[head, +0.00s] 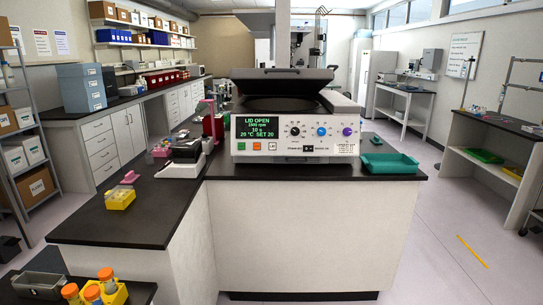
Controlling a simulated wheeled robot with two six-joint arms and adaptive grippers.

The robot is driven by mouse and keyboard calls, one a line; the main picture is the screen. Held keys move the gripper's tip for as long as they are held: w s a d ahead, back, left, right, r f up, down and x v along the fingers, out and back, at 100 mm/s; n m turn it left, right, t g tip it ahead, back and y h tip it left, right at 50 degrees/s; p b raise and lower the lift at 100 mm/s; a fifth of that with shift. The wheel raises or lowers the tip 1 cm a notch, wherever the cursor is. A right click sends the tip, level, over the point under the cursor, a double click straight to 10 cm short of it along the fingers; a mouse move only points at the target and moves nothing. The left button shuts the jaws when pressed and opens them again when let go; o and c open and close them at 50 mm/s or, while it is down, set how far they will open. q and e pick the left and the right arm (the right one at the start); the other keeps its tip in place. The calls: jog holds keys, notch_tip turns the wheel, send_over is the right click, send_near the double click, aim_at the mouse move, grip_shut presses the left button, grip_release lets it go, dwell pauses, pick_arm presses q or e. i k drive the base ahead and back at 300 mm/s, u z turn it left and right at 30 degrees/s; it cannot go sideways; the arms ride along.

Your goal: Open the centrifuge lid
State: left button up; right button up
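The centrifuge (296,132) stands on the black-topped bench in the middle of the head view. Its white front panel carries a green-lettered display (257,127) that reads "LID OPEN", with several knobs and buttons. The dark lid (283,74) is raised at the back of the body and appears tilted up, with the dark chamber opening (283,104) showing below it. The inside of the chamber is too dark to make out. Neither of my grippers shows in the head view.
A green tray (390,163) lies right of the centrifuge. Left of it are a red-and-grey device (211,120), a white instrument (183,164) and a yellow tube rack (120,197). Orange-capped tubes (92,292) stand at the lower left. Floor to the right is mostly clear.

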aim_at(250, 80)
jog(key=i, duration=2.15)
jog(key=z, duration=0.7)
